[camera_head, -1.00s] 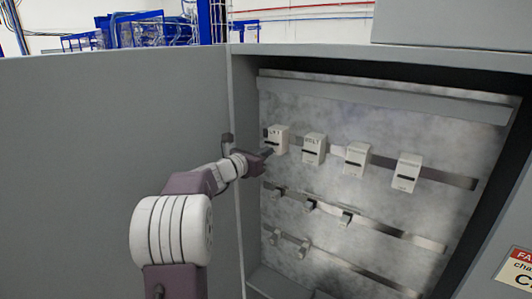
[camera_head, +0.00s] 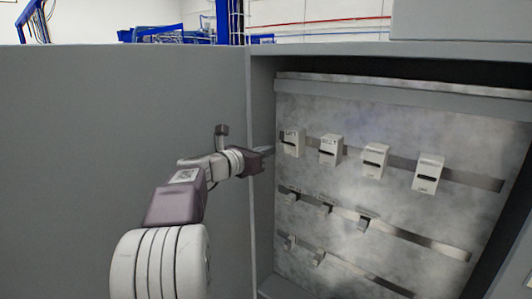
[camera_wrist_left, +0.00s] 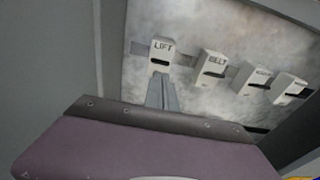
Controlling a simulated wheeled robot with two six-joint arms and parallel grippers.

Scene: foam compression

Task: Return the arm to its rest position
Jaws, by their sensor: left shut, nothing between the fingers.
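My left gripper (camera_head: 268,151) is shut and empty at the cabinet opening, its tips to the left of the LIFT module (camera_head: 293,142). In the left wrist view its closed fingers (camera_wrist_left: 161,93) point toward the LIFT module (camera_wrist_left: 163,51) and overlap its lower edge in the picture. A small gap shows in the head view; I cannot tell the exact distance. My left arm comes up from the lower left in front of the grey door. My right gripper is out of view.
The open grey cabinet door (camera_head: 110,150) fills the left side. More white modules, including BELT (camera_head: 331,150), sit on the top rail. Lower rails carry small clips (camera_head: 364,222). The cabinet's left edge (camera_head: 261,200) is close to the gripper.

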